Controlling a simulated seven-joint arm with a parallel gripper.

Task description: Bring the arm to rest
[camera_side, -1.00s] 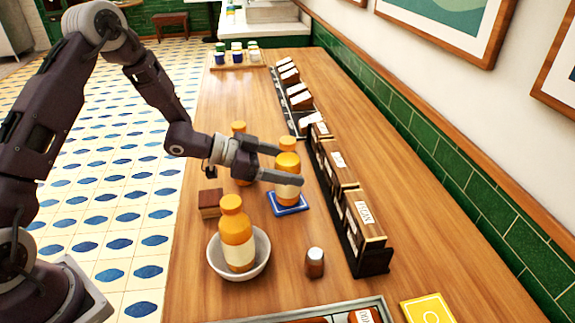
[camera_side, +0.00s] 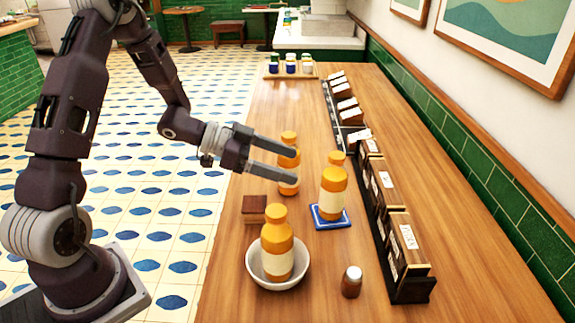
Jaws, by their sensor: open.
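My gripper (camera_side: 296,165) is open, with its two fingers apart and pointing right over the counter. An orange bottle (camera_side: 289,183) stands behind the fingers and is partly hidden by them. Another orange bottle with a cream label (camera_side: 333,190) stands upright on a blue coaster (camera_side: 330,222), to the right of the fingertips and apart from them. A further orange bottle top (camera_side: 337,158) shows just behind it. Nothing is seen held between the fingers.
An orange bottle (camera_side: 277,250) stands in a white bowl (camera_side: 256,270) at the front. A small brown block (camera_side: 254,209) and a shaker (camera_side: 351,281) are near. A dark rack of boxes (camera_side: 395,232) runs along the right. A tray of small jars (camera_side: 290,68) stands at the far end.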

